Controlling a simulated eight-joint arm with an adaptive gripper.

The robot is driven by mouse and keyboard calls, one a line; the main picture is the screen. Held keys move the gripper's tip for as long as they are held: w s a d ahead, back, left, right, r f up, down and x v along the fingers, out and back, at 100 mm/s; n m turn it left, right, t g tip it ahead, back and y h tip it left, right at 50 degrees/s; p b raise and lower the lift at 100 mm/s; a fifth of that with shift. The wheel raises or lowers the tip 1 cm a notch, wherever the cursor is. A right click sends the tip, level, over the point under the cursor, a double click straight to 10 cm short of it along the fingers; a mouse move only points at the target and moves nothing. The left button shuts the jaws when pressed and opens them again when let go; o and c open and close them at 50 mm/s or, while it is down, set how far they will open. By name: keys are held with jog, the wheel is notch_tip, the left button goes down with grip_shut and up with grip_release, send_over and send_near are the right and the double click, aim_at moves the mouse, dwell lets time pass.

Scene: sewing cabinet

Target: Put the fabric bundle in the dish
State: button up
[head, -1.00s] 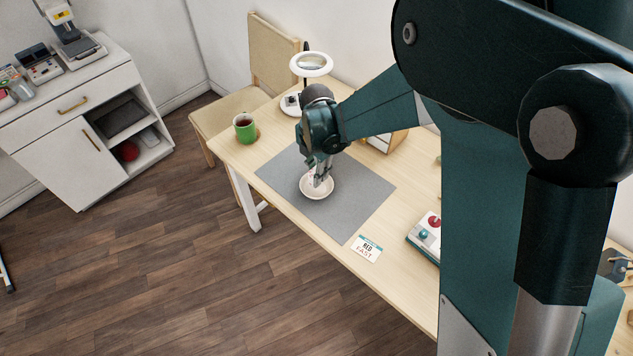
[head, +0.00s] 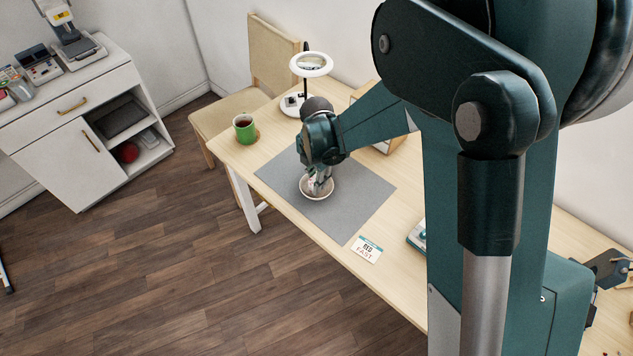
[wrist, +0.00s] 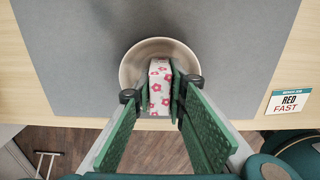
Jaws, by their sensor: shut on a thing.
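The fabric bundle (wrist: 159,90) is white with pink flowers. My gripper (wrist: 160,92) is shut on it, with one finger on each side. In the head view my gripper (head: 320,188) points down at the dish (head: 317,196), which sits on the grey mat (head: 350,195). The fingers hide most of the bundle there.
A green mug (head: 244,130) stands at the table's left end, near a ring lamp (head: 311,65). A card reading "RED FAST" (head: 366,250) lies by the front edge. The mat around the dish is clear. A chair (head: 225,110) stands behind the table's left end.

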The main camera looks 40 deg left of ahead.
jog(key=shift+f, duration=0.2)
jog(key=o, duration=0.8)
jog(key=shift+c, duration=0.2)
jog(key=shift+r, duration=0.15)
notch_tip(320, 180, up, 12)
jog(key=shift+r+p, duration=0.1)
jog(key=shift+p, duration=0.7)
